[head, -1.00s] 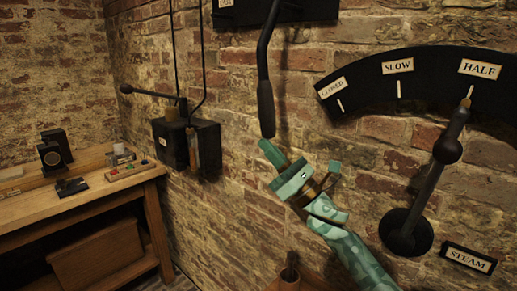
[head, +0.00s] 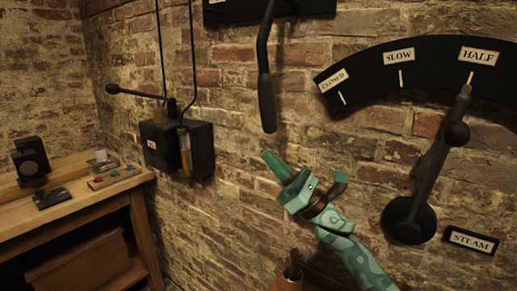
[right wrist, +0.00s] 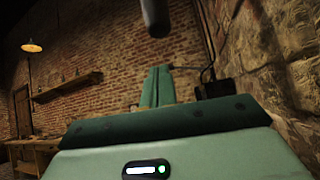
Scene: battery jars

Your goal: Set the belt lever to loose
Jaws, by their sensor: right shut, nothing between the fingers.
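A long black lever (head: 267,95) with a thick grip hangs down from a dark plate (head: 285,10) at the top of the head view. The plate's label is cut off, so I cannot read whether this is the belt lever. My green right gripper (head: 272,162) is shut and empty, just below the grip's lower end with a small gap in the picture. In the right wrist view the shut fingers (right wrist: 157,86) point forward, and a dark rounded grip end (right wrist: 155,18) hangs above them. My left gripper is not in view.
A steam lever (head: 432,165) stands at HALF on its black arc (head: 430,65) at right. A black wall box (head: 178,145) with a side lever (head: 137,93) is at left. A wooden bench (head: 70,212) holds small items at far left. Brick wall lies close behind my gripper.

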